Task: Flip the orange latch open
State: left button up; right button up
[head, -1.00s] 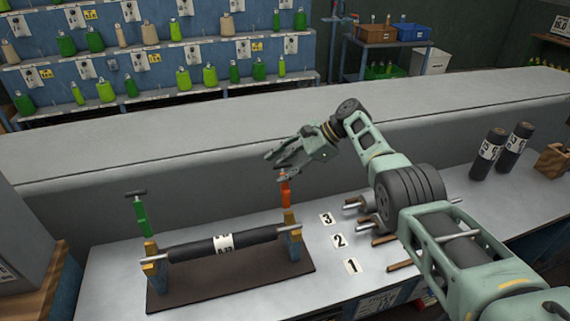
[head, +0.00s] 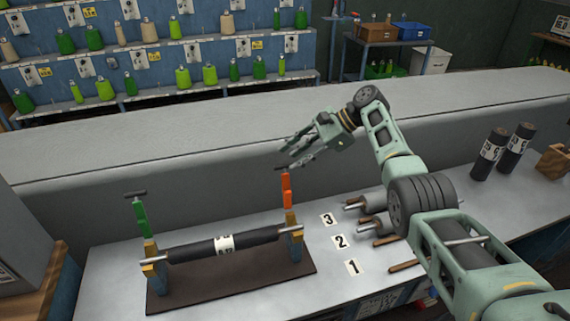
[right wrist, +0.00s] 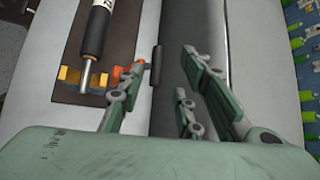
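The orange latch (head: 287,188) stands upright at the right end of the roller stand, with a dark bar across its top. In the right wrist view the orange latch (right wrist: 124,72) is partly hidden behind a finger, and its dark bar (right wrist: 156,66) shows between the fingers. My right gripper (head: 288,158) is open and empty, just above and beside the latch top; contact cannot be told. Its spread fingers also show in the right wrist view (right wrist: 165,80). A black roller (head: 195,249) with a white label lies across the stand. My left gripper is not in view.
A green latch (head: 140,215) stands upright at the stand's left end. Number cards, including card 3 (head: 329,219), and metal-ended rollers lie to the right. A grey ledge (head: 230,120) runs behind the bench. Two dark rollers (head: 489,155) stand at the far right.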

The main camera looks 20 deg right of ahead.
jog(key=v, duration=0.7)
jog(key=shift+s, duration=0.45)
jog(key=shift+d, duration=0.1)
